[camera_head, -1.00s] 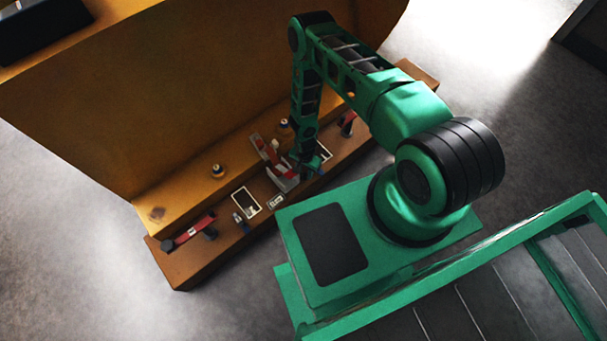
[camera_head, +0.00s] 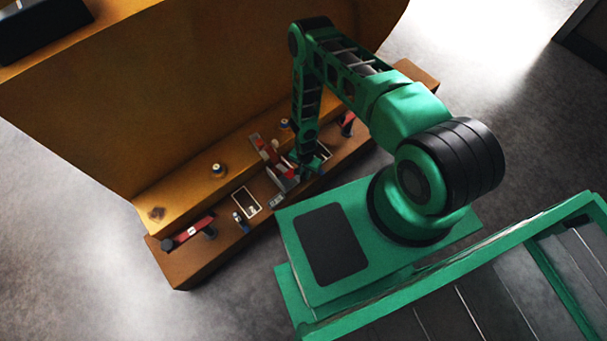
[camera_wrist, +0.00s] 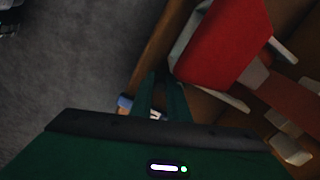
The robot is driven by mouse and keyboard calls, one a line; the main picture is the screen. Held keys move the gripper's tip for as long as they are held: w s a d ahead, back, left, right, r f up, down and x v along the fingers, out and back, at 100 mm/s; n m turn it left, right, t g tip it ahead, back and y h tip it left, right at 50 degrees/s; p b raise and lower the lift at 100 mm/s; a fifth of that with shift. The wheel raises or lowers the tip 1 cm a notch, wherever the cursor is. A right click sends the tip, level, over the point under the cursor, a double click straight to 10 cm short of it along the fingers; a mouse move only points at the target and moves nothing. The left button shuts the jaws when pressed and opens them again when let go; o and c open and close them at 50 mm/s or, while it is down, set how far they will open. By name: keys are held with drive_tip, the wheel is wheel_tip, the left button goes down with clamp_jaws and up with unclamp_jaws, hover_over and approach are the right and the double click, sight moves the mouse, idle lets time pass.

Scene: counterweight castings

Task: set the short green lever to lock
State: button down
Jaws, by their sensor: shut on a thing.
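My gripper (camera_head: 306,167) reaches down to the brown ledge (camera_head: 178,270), beside a white-framed plate (camera_head: 325,146). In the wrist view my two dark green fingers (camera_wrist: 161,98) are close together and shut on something. The short green lever is hard to tell from my green fingers and is mostly hidden by them. A small blue and white part (camera_wrist: 125,103) shows just left of the fingers. A large red lever with grey sides (camera_wrist: 225,45) stands right beside the fingers, at their upper right in the wrist view.
On the ledge, another red lever (camera_head: 190,232) lies at the left end and a red part (camera_head: 347,124) stands to the right. An empty white-framed plate (camera_head: 246,202) lies between. The yellow casting rises behind.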

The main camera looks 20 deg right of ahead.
drive_tip(key=n, duration=0.2)
drive_tip(key=d+n, duration=0.1)
drive_tip(key=n, duration=0.1)
drive_tip(key=w+n, duration=0.1)
drive_tip(key=n, duration=0.1)
drive_tip(key=shift+d, duration=0.35)
drive_tip(key=n, duration=0.1)
drive_tip(key=w+n, duration=0.1)
drive_tip(key=n, duration=0.3)
drive_tip(key=shift+w+d, duration=0.35)
drive_tip(key=shift+n, duration=0.4)
drive_tip(key=c, duration=1.7)
unclamp_jaws()
drive_tip(key=shift+r, duration=3.95)
